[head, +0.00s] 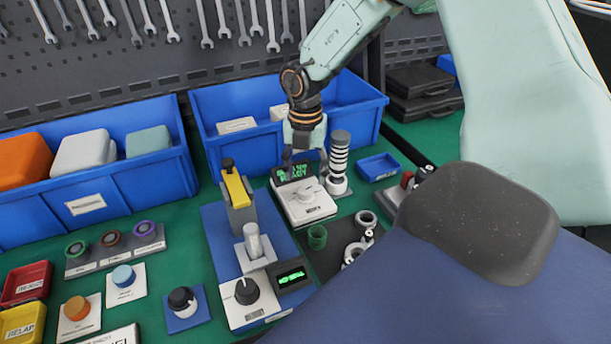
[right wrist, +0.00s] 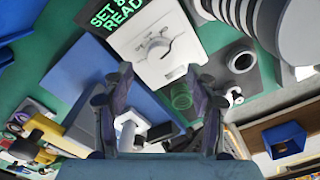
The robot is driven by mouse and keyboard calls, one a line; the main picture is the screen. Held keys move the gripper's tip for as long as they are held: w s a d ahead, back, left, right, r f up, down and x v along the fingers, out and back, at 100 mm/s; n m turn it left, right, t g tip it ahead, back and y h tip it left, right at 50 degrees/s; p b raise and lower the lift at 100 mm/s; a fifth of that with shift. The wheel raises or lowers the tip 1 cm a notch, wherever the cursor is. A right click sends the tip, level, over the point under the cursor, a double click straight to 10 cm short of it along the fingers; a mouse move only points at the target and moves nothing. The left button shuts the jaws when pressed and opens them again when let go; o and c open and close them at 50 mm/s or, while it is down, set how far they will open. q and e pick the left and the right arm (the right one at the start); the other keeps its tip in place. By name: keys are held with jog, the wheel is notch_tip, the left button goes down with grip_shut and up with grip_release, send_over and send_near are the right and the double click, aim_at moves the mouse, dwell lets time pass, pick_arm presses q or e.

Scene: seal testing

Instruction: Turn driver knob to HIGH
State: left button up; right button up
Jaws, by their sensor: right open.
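My right gripper (head: 305,163) reaches down from above, over a white box with a white round knob (head: 308,190) and a dark screen (head: 294,172) with green text. In the right wrist view my right gripper (right wrist: 153,80) is open and empty, and the white knob (right wrist: 157,47) lies ahead of its fingertips, apart from them. The screen (right wrist: 112,20) there reads "SET & READ…". A black knob (head: 246,291) on another white box stands nearer, beside a small green-lit display (head: 291,276). I cannot read which knob is the driver's, nor its setting. My left gripper is not in view.
A yellow-topped clamp (head: 236,185) and a grey upright handle (head: 253,243) stand on a blue plate left of the box. A black-and-white ringed post (head: 339,160) is close on the right. A green ring (head: 317,237) lies in front. Blue bins (head: 225,151) line the back.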

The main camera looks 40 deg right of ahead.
aim_at(306, 189)
notch_tip(306, 189, up, 8)
jog(key=shift+f, duration=0.15)
dwell(0.6)
